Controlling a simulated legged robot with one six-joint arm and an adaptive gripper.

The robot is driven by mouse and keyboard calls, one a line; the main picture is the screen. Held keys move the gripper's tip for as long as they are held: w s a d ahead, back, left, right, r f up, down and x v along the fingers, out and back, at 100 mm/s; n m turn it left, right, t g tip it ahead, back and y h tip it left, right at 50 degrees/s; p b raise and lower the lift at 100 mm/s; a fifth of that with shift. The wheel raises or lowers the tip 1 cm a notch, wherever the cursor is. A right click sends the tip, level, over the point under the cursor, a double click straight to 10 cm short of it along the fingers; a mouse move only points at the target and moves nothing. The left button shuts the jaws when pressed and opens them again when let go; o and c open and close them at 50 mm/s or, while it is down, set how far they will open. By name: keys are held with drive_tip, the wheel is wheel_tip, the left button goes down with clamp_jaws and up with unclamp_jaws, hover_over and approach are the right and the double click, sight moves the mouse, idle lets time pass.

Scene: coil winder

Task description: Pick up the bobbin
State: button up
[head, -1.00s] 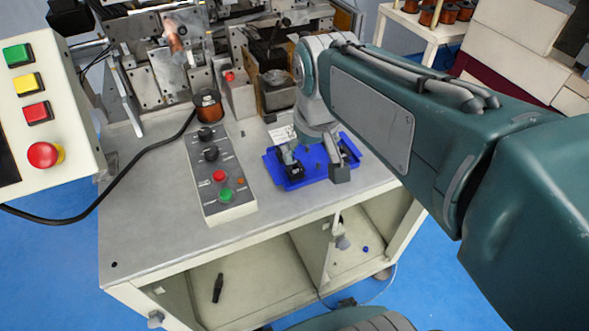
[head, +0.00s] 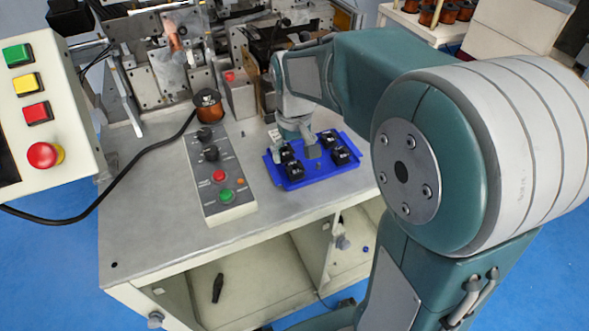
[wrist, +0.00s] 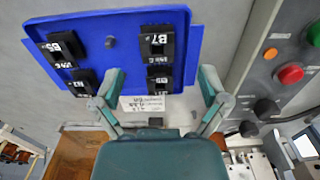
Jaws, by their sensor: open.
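Several small black pieces with white labels, which may be bobbins, sit in a blue tray (head: 292,184) on the bench. In the wrist view the tray (wrist: 112,68) holds a piece marked B5 (wrist: 63,48) at left and one marked B7 (wrist: 157,43) at right, with two more nearer my gripper. A copper-wound spool with a black top (head: 209,107) stands on the bench, left of the tray. My gripper (head: 294,147) is over the tray's back part. In the wrist view its fingers (wrist: 162,85) are spread wide with nothing held between them.
A control box (head: 217,178) with knobs and red and green buttons lies left of the tray. The winding machine (head: 172,70) stands behind. A button panel (head: 45,110) is at far left. The bench front (head: 150,225) is clear. More copper spools (head: 437,14) stand on a back table.

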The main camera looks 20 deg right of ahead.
sight(296, 168)
wheel_tip(296, 168, down, 5)
drive_tip(key=shift+d+r, duration=0.1)
drive_tip(key=shift+d, duration=0.05)
drive_tip(key=c, duration=0.8)
